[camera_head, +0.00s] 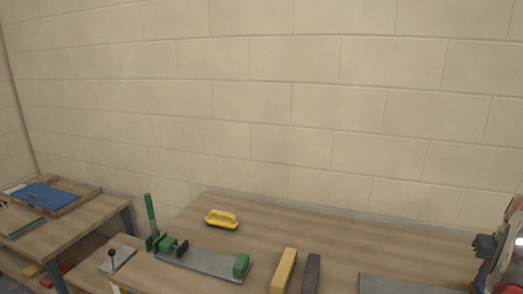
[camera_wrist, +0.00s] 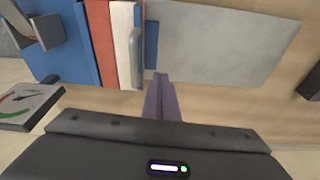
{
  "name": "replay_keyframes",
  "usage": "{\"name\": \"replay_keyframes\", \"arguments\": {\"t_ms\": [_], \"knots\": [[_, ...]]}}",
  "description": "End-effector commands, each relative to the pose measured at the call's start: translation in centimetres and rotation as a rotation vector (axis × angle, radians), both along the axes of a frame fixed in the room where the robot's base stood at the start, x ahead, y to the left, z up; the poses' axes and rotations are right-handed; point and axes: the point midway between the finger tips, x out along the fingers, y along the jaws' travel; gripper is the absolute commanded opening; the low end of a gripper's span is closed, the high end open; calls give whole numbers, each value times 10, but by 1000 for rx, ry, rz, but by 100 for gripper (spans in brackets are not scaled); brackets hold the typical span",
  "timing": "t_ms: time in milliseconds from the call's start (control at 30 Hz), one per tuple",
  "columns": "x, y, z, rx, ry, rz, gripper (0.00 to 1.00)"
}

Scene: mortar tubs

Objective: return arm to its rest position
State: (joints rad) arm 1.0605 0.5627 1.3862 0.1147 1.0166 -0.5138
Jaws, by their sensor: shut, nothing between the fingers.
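My gripper (camera_wrist: 158,84) shows in the wrist view as two narrow purple-grey fingers, closed together with nothing between them. They point at the wooden surface close to the edge of a flat grey plate. The dark body behind the fingers fills the bottom of that view. In the head view I cannot clearly make out the fingers; red, blue and dark parts are cut off at the right edge.
The bench (camera_head: 330,243) carries a yellow-handled tool (camera_head: 221,218), a green clamp device (camera_head: 168,243), a yellow block (camera_head: 284,270), a dark block (camera_head: 311,273) and a grey plate (camera_head: 400,284). A gauge (camera_wrist: 28,106) and blue, orange and white pieces lie left of my fingers in the wrist view.

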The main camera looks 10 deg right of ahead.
Motion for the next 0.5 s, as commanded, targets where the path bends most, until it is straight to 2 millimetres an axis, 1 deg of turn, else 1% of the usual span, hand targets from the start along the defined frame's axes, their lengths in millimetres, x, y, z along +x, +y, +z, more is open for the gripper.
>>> {"name": "replay_keyframes", "arguments": {"t_ms": [100, 167, 233, 333, 467, 500], "knots": [[-10, 14, -23, 44, 23, -62, 0], [-16, 23, -29, 59, 32, -90, 0], [-22, 35, -30, 71, 40, -115, 0], [-23, 57, -28, 81, 49, -136, 0], [-18, 88, -20, 84, 54, -144, 0], [-16, 100, -16, 84, 55, -142, 0]]}}
